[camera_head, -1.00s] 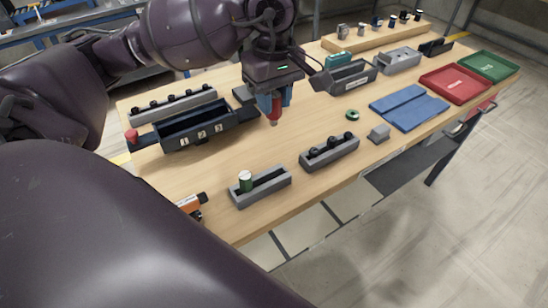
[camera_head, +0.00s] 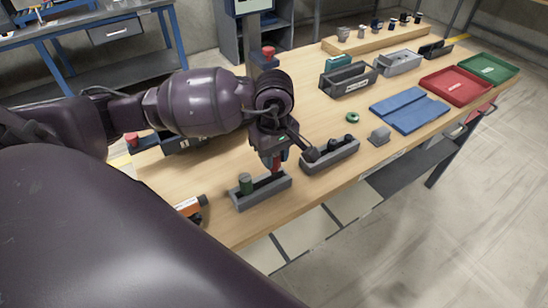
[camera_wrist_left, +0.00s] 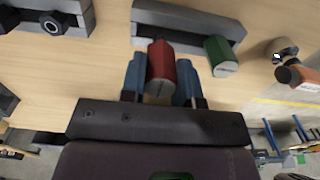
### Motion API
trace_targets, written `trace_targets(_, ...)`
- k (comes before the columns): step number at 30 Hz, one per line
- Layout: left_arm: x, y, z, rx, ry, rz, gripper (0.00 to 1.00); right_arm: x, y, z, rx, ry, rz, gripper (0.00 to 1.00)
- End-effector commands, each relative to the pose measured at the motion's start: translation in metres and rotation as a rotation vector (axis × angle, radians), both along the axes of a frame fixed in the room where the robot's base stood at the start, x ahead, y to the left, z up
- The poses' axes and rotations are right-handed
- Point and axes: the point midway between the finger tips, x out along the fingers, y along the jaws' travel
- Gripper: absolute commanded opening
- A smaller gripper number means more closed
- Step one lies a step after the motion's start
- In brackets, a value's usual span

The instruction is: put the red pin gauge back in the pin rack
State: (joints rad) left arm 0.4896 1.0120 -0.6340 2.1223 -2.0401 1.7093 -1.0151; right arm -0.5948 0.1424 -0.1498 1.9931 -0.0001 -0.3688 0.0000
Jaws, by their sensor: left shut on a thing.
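The red pin gauge (camera_head: 276,164) is a small red cylinder held between the blue fingers of my left gripper (camera_head: 274,158). It also shows in the left wrist view (camera_wrist_left: 161,70), with one finger on each side. The grey pin rack (camera_head: 252,201) lies near the table's front edge, with a green pin gauge (camera_head: 245,184) standing at its left end. The red gauge is over the rack's right part, roughly upright in the head view. I cannot tell whether its lower end is inside the slot. My right gripper is not in view.
A grey block with black knobs (camera_head: 331,158) stands close to the right of the gripper. An orange and black tool (camera_head: 190,208) lies to the left of the rack. Blue mats (camera_head: 410,108) and red and green trays lie farther right.

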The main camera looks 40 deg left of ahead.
Motion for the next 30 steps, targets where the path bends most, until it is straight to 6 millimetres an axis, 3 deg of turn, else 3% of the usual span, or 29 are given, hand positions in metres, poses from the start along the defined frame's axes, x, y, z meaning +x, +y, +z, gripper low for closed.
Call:
trace_targets(3, 0.000, 0.000, -0.011, -0.001, 0.000, 0.001, 0.05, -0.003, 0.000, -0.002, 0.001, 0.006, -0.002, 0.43)
trace_targets(16, 0.000, 0.000, -0.016, 0.001, 0.000, 0.000, 0.05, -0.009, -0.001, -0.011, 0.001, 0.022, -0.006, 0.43)
trace_targets(30, 0.000, 0.000, -0.024, 0.000, 0.001, -0.001, 0.05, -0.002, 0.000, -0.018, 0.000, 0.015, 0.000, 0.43)
